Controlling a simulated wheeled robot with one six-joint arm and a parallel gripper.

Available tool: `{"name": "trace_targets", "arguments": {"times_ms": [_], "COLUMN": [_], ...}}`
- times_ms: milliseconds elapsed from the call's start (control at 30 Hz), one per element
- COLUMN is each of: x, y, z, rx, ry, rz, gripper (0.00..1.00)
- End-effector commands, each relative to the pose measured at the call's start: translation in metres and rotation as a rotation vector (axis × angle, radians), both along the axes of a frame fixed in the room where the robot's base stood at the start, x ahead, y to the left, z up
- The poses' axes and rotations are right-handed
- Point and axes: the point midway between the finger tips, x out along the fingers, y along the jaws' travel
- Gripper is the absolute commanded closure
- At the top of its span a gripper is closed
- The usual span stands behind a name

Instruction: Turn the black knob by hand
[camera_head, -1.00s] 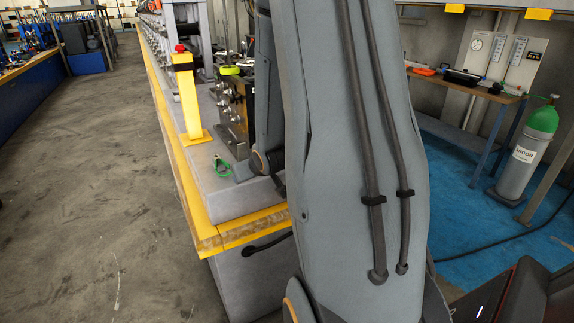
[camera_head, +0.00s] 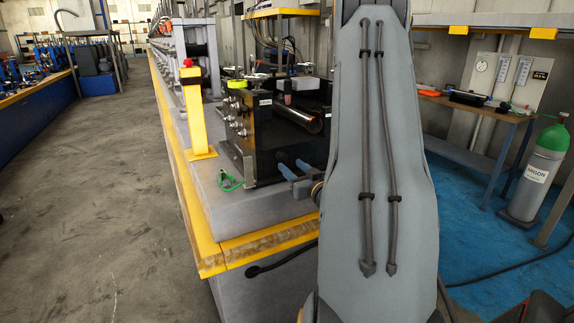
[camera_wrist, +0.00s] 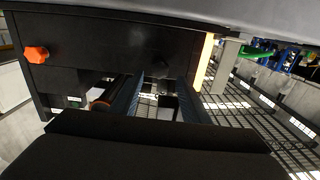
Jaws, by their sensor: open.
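I cannot make out the black knob for certain in either view. A black machine stand (camera_head: 262,140) stands on the grey bed, with copper-coloured rollers inside. My gripper (camera_head: 291,160) is at the near side of this stand, its two blue-grey fingers spread and pointing into it. In the wrist view my gripper (camera_wrist: 163,88) is open and empty, fingers apart under the black housing. A small black piece (camera_wrist: 168,106) shows between the fingers; I cannot tell whether it is the knob or whether anything touches it. An orange-red knob (camera_wrist: 36,54) is on the housing at left.
A yellow post (camera_head: 196,120) with a red button stands left of the stand. A green loop (camera_head: 228,180) lies on the bed beside it. The yellow bed edge (camera_head: 208,255) runs along the aisle, whose floor is clear. A green-topped gas cylinder (camera_head: 540,170) stands at right.

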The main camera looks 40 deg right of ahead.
Motion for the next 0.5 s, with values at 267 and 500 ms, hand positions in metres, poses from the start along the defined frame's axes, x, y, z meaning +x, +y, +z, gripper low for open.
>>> {"name": "trace_targets", "arguments": {"times_ms": [267,500], "x": [0.031,0.048], "y": [-0.007,-0.011], "z": [0.0,0.0], "rx": [-0.002,0.0], "ry": [-0.001,0.001], "rz": [0.001,-0.001], "gripper": [0.58,0.58]}}
